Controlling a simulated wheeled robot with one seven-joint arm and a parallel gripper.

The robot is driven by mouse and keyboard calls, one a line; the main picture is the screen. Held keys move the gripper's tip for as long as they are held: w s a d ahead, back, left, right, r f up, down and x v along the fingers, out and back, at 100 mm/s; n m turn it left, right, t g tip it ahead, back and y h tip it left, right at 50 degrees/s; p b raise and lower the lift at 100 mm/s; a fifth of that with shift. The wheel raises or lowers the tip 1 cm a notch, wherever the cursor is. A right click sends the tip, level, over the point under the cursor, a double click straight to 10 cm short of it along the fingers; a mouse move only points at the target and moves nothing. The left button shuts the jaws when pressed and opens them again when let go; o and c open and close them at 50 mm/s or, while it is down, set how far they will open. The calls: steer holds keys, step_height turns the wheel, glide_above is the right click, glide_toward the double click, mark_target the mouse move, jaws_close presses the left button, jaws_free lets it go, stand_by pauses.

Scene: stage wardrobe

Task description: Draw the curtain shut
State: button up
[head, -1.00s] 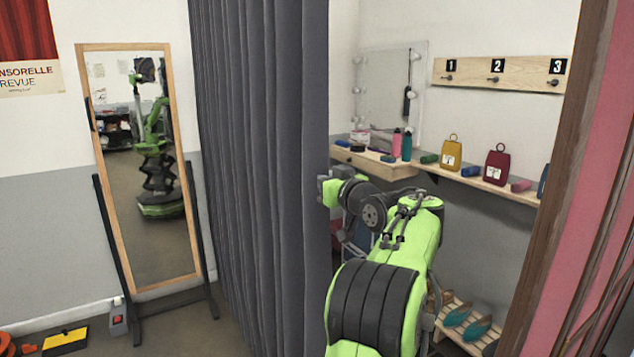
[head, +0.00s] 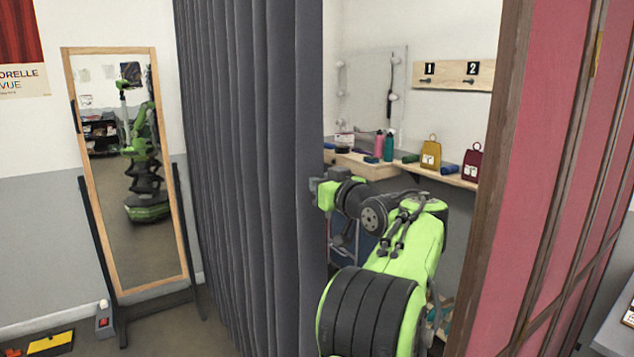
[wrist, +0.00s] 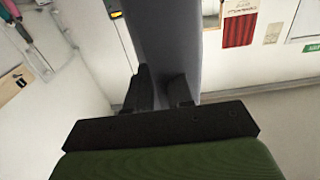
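The dark grey curtain (head: 262,150) hangs in vertical folds at the left of the booth opening. Its right edge is free, and the opening between it and the wooden post (head: 492,180) is uncovered. My gripper (head: 316,187) is at that free edge, about halfway up the visible cloth. In the wrist view the two dark fingers (wrist: 162,92) are close together with the grey curtain (wrist: 165,45) running between them, so they appear closed on its edge. The fingertips are partly hidden by cloth.
A standing mirror (head: 135,190) is at the left. Pink panels (head: 560,170) continue right of the post.

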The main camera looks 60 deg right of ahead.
mark_target(320, 135)
steer(key=shift+o, duration=0.8)
step_height(320, 135, up, 10)
steer(key=p, duration=0.5)
steer(key=shift+c, duration=0.5)
